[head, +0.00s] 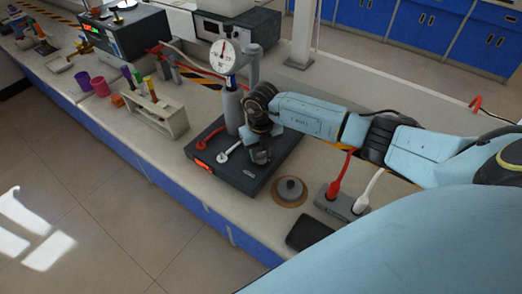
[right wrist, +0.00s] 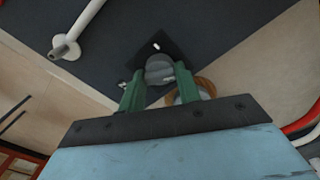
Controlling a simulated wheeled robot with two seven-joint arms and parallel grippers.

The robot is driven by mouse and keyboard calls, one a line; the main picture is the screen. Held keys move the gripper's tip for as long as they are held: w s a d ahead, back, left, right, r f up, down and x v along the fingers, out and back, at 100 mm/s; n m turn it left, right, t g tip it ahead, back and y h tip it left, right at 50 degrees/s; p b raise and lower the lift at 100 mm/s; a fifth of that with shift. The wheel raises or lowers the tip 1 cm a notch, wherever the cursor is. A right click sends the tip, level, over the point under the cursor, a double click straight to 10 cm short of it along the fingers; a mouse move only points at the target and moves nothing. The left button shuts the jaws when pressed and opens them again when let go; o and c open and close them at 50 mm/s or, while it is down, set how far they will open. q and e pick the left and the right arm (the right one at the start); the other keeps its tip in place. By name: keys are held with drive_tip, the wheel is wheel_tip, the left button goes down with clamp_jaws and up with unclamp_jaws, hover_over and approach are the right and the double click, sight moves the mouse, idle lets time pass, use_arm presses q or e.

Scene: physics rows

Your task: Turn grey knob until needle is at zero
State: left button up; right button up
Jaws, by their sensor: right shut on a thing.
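The grey knob (right wrist: 160,68) sits on a dark square plate on the black base board (head: 232,176). In the right wrist view it is between the two green fingers of my right gripper (right wrist: 158,77), which is shut on it. In the head view my right gripper (head: 261,154) reaches down at the board's right side and hides the knob. The round white gauge (head: 222,55) stands on a grey post above the board. Its red needle points roughly upward; the scale is too small to read. My left gripper is not in view.
A red lever (head: 210,138) and a white lever (head: 232,150) lie left of my gripper on the board. A grey round weight (head: 290,189) on a brown disc and a socket block (head: 342,200) with red and white plugs stand to the right. A test-tube rack (head: 157,112) is left.

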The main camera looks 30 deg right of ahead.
sight(261, 153)
drive_tip(key=o, duration=1)
wheel_tip(261, 153, up, 14)
drive_tip(key=shift+f, duration=0.25)
